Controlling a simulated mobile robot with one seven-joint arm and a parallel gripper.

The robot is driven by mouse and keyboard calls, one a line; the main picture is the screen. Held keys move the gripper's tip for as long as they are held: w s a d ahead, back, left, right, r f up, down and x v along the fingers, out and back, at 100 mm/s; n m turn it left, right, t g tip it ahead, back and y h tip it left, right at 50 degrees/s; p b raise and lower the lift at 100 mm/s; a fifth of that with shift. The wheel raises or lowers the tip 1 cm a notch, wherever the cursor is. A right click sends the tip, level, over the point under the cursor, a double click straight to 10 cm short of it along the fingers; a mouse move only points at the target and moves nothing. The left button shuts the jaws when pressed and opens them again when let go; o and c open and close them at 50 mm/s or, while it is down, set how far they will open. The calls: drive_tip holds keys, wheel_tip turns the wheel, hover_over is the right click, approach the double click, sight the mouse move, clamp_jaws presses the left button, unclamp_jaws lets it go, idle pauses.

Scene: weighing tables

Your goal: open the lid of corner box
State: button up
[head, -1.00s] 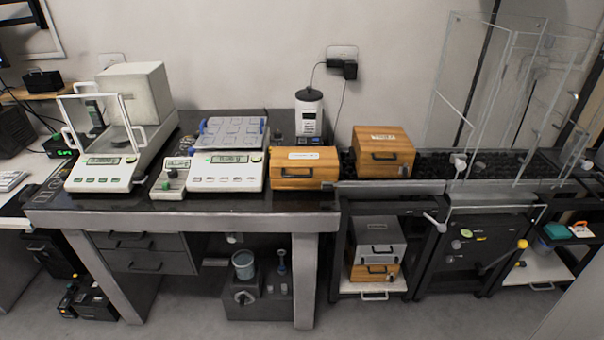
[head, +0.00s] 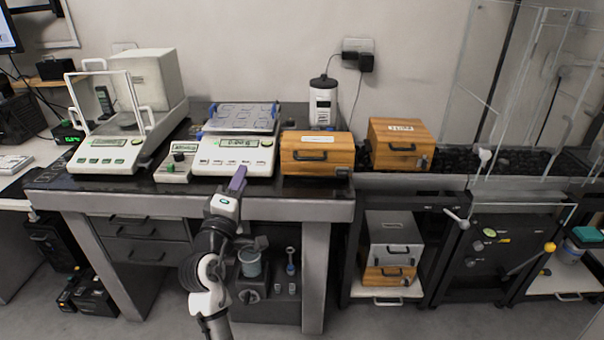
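A wooden box (head: 317,153) with a dark front handle and a pale label on top sits at the right front corner of the dark weighing table (head: 120,187). Its lid looks closed. A second wooden box (head: 399,144) with a dark handle and a label stands to its right on the black roller surface; it looks closed too. My gripper (head: 238,178), with purple fingers, is in front of the table edge, left of the corner box and apart from it. Its fingers overlap in this view, so the opening between them cannot be seen.
A scale with a blue-edged top (head: 236,153) stands directly left of the corner box. A white canister (head: 323,104) stands behind the box. A larger balance (head: 110,152) is at the left. Clear panels (head: 510,100) rise at the right. Floor in front is open.

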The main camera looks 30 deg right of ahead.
drive_tip(key=s+d+f+g+h, duration=0.3)
drive_tip(key=s+d+f+g, duration=0.15)
drive_tip(key=d, duration=0.45)
drive_tip(key=p, duration=0.2)
approach(317, 150)
drive_tip(key=shift+m, duration=0.4)
drive_tip(key=x, duration=0.4)
drive_tip(key=shift+w+d, duration=0.2)
drive_tip(key=shift+w, duration=0.2)
clamp_jaws()
